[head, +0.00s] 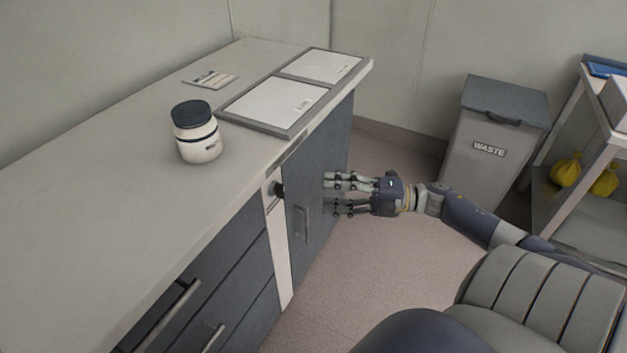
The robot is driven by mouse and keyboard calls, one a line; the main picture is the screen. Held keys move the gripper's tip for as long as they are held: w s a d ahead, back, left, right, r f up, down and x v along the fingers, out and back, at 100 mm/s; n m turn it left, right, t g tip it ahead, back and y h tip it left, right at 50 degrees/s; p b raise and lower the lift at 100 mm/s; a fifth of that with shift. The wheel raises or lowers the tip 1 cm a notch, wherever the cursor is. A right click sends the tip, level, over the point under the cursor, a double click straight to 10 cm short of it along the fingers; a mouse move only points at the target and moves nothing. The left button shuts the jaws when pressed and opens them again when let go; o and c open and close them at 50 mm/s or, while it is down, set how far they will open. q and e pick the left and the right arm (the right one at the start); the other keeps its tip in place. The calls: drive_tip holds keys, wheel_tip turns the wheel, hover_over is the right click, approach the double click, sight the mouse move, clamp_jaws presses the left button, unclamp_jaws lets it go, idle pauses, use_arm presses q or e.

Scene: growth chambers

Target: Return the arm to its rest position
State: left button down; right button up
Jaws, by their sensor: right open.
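My right gripper (336,194) is open, with its fingers pointing left toward the dark cabinet door (318,185) under the counter. Nothing shows between its fingers. Its fingertips overlap the door in the picture, and I cannot tell whether they touch it. My right arm (478,220) comes in from the lower right and reaches out over the floor. My left gripper is not in view.
The counter (90,200) carries a white jar with a dark lid (198,133), a framed panel pair (282,100) and a small card (210,78). A grey waste bin (490,135) and a shelf rack (575,215) stand at the right. Floor (385,265) is clear between.

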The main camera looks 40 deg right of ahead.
drive_tip(key=shift+v, duration=1)
